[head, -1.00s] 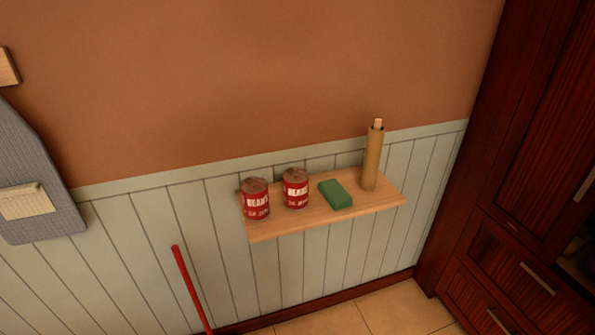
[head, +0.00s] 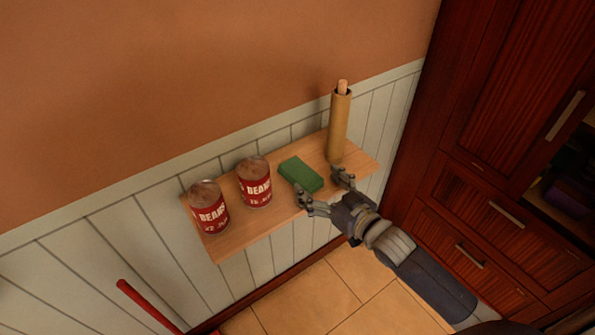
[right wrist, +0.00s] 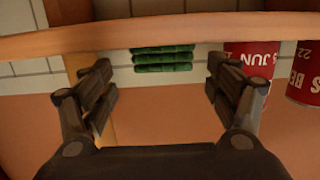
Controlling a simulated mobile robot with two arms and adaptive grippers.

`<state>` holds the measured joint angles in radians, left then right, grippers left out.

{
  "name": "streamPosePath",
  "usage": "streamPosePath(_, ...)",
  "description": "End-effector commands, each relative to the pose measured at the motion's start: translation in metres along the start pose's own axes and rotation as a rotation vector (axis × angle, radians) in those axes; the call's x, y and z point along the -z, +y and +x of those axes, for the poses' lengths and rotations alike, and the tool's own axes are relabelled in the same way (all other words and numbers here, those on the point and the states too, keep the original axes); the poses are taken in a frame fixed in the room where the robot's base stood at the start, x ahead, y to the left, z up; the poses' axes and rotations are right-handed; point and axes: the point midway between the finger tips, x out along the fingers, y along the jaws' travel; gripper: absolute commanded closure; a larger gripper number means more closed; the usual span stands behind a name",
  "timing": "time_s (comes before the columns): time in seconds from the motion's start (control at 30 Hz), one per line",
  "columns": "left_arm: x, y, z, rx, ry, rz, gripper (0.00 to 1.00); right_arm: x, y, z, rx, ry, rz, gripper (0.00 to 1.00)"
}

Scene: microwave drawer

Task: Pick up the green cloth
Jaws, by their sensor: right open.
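The green cloth (head: 301,174) is a folded block lying flat on the wooden wall shelf (head: 240,235). My right gripper (head: 322,190) is open and empty at the shelf's front edge, its fingers pointing toward the cloth. In the right wrist view the cloth (right wrist: 164,58) shows as stacked green layers between and beyond the two open fingers (right wrist: 160,80), and the shelf edge (right wrist: 190,28) crosses the top of the picture. No contact with the cloth is visible. My left gripper is not in view.
Two red bean cans (head: 209,207) (head: 255,182) stand to the left of the cloth. An upright brown roll (head: 339,125) stands to its right, close to a gripper finger. Dark wooden cabinets (head: 500,130) are on the right. A red pole (head: 150,305) leans at lower left.

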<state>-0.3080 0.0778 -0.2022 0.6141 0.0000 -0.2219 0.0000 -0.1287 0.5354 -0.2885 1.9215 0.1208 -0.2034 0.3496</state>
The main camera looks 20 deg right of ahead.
Motion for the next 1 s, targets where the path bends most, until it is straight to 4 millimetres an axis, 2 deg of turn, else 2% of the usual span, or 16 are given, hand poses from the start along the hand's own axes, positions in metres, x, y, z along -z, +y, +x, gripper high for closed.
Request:
streamPosePath(0.1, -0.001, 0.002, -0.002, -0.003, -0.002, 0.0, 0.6, 0.001, 0.0, 0.012, 0.0, 0.0, 0.0, 0.19)
streamPosePath(0.27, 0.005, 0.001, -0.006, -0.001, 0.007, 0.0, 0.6, 0.002, -0.002, 0.021, 0.0, 0.0, 0.0, 0.19)
streamPosePath(0.43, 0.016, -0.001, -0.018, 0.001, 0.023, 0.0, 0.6, 0.007, -0.008, 0.046, 0.0, 0.001, 0.0, 0.19)
streamPosePath(0.6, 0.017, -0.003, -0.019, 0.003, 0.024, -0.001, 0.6, 0.004, -0.008, 0.064, 0.0, -0.001, -0.001, 0.19)
streamPosePath(0.9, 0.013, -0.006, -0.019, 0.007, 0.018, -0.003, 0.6, 0.002, -0.008, 0.068, 0.001, -0.001, -0.001, 0.19)
streamPosePath(1.0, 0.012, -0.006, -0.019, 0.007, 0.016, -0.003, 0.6, 0.002, -0.008, 0.067, 0.0, -0.001, -0.001, 0.42)
